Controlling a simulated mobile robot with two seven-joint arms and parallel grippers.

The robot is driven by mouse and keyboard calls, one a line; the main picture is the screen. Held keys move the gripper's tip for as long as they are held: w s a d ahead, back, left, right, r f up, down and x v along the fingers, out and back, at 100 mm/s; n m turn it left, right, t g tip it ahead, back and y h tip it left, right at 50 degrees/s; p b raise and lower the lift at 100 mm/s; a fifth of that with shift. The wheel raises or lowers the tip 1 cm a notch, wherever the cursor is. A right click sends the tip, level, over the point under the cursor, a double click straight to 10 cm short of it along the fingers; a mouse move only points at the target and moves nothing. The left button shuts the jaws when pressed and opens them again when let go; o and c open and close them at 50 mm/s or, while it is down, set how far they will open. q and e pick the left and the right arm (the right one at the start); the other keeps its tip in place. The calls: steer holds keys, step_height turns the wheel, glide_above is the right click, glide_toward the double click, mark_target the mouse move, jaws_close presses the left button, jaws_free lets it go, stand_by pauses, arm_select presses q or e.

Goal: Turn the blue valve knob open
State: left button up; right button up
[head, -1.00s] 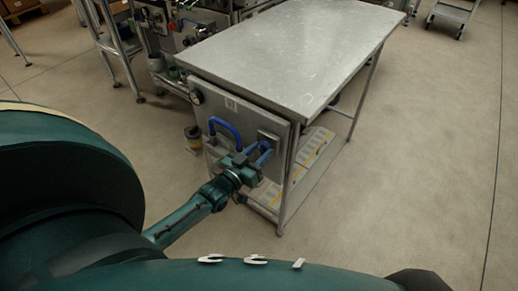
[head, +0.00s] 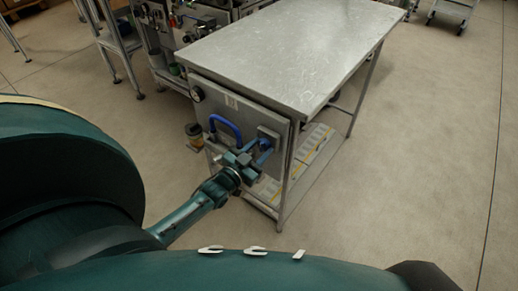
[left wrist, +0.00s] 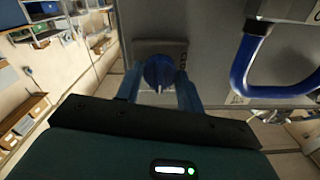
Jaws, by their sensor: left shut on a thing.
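The blue valve knob (head: 265,144) is on a grey plate at the right of the panel under the steel table. In the left wrist view the knob (left wrist: 158,70) sits between the two blue fingers of my left gripper (left wrist: 160,88). In the head view my left gripper (head: 259,153) reaches the knob from the front and is shut on it, hiding part of it. The fingers cover the knob's sides, so its exact angle is hard to tell. My right gripper is not in view.
A blue curved handle (head: 225,124) is left of the knob on the same panel (head: 240,110). A round gauge (head: 198,94) is near the panel's upper left. The steel table top (head: 295,50) overhangs the panel. Open floor (head: 430,150) lies to the right.

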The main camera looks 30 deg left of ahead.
arm_select(q)
steer(key=o, duration=1)
steer(key=shift+s, duration=0.15)
steer(key=s, duration=0.8)
steer(key=s+a+p, duration=0.1)
steer(key=s, duration=0.4)
steer(key=shift+w, duration=0.1)
